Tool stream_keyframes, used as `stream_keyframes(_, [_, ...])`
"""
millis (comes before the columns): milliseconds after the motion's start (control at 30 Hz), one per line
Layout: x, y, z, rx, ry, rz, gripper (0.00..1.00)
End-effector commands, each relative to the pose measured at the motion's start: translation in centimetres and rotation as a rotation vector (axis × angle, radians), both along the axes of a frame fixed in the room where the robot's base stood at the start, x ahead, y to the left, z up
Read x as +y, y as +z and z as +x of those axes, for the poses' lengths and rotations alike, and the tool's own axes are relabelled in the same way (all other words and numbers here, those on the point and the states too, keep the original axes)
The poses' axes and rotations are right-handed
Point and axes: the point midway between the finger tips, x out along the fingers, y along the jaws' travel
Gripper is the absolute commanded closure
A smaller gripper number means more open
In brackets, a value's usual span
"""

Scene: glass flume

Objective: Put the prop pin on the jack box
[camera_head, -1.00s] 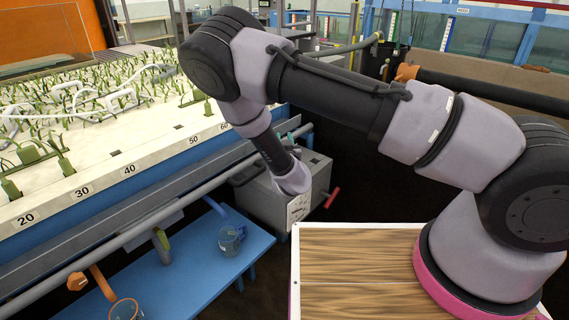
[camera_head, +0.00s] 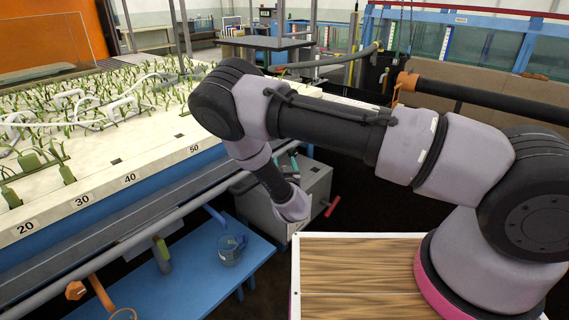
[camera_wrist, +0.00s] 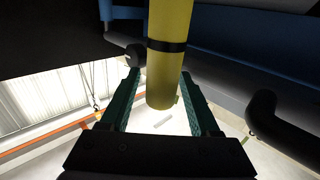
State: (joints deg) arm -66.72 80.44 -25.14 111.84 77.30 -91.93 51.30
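The prop pin (camera_wrist: 168,75) looks like a yellow cylinder with a black band. In the wrist view it runs down from the top edge, and its rounded end sits between the teal fingers of my gripper (camera_wrist: 161,72). The jack box (camera_head: 318,180) is a grey box with a red handle, beside the flume in the head view. My wrist link overlaps its left part. A bit of teal beside the link looks like a finger; the pin is hidden in that view.
A blue bench (camera_head: 190,285) with a glass jug (camera_head: 230,250) stands at lower left. The flume's rail (camera_head: 130,243) runs diagonally above it. A wood-topped surface (camera_head: 355,275) is at the bottom centre. Dark open floor lies right of the box.

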Motion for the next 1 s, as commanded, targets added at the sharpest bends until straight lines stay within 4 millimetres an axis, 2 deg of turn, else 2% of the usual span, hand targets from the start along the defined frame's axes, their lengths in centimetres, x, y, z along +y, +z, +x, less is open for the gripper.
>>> stream_keyframes(367, [0.0, 0.3, -0.3, 0.001, 0.000, -0.001, 0.38])
stream_keyframes(467, [-0.1, 0.2, -1.7, 0.002, 0.001, -0.001, 0.38])
stream_keyframes(800, [-1.0, 0.2, -8.8, 0.001, 0.004, -0.004, 0.38])
stream_keyframes(1000, [-1.4, 0.3, -11.3, 0.001, 0.001, -0.002, 0.38])
